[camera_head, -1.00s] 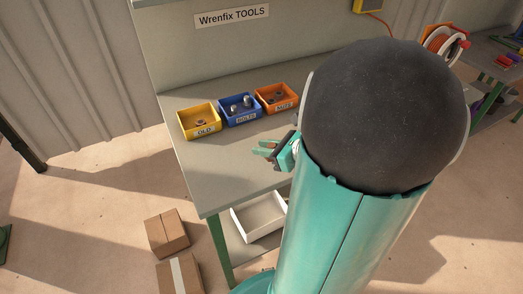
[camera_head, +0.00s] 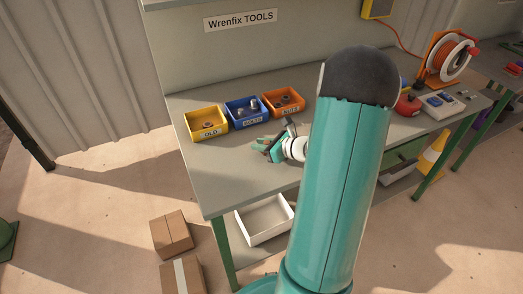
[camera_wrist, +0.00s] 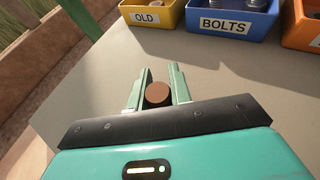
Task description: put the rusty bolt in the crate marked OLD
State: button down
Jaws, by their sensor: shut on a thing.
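My gripper (camera_wrist: 160,88) is shut on the rusty bolt (camera_wrist: 158,94), whose round brown end shows between the fingers in the wrist view. In the head view my gripper (camera_head: 264,147) is over the bench top, in front of the crates. The yellow crate marked OLD (camera_head: 211,133) stands at the left end of the row of crates, up and left of my gripper. It also shows at the top of the wrist view (camera_wrist: 147,17). A small brownish piece lies inside it. The rest of the bolt is hidden.
The blue BOLTS crate (camera_head: 252,120) and the orange NUTS crate (camera_head: 290,111) stand to the right of the OLD crate with parts in them. The bench top (camera_head: 208,175) in front of the OLD crate is clear.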

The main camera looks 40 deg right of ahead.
jog(key=shift+f, duration=1.35)
jog(key=shift+f, duration=0.1)
jog(key=c, duration=1.3)
grip_release()
jog(key=shift+s+d+r, duration=0.1)
jog(key=shift+s+r, duration=0.15)
jog(key=shift+s, duration=0.05)
jog(key=v, duration=1.1)
jog(key=shift+s, duration=0.15)
